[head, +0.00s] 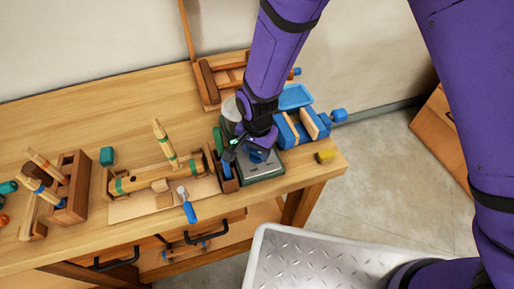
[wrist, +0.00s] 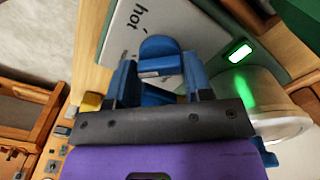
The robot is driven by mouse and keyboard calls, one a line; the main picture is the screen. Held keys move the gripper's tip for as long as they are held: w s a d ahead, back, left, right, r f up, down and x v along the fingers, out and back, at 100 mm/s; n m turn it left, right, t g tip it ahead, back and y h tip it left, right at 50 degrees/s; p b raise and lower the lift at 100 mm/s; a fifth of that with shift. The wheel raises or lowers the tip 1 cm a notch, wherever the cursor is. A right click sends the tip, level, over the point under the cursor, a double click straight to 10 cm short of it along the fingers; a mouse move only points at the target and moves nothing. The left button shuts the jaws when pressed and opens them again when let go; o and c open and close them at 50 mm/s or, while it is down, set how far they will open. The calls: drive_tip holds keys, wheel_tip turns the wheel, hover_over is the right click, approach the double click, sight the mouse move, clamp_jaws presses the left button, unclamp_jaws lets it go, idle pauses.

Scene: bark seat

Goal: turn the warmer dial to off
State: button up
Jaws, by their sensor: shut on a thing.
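The warmer (head: 266,172) is a dark green box with a light grey top plate near the right end of the workbench. In the wrist view its plate (wrist: 125,45) bears the word "hot". The warmer dial (wrist: 158,48) is a blue knob on this plate. My gripper (wrist: 159,72) has its blue fingers on either side of the dial and is shut on it. In the head view my gripper (head: 259,156) is over the plate, and the arm hides part of the warmer. A green light (wrist: 240,52) glows on the warmer; the dial's exact setting cannot be read.
A pale cylindrical jar (wrist: 265,105) stands close beside my gripper. A blue-handled mallet (head: 187,204) and wooden lathe (head: 150,182) are left.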

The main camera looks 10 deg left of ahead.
drive_tip(key=n, duration=2)
drive_tip(key=shift+n, duration=0.4)
drive_tip(key=n, duration=0.6)
drive_tip(key=shift+n, duration=0.3)
drive_tip(key=o, duration=0.9)
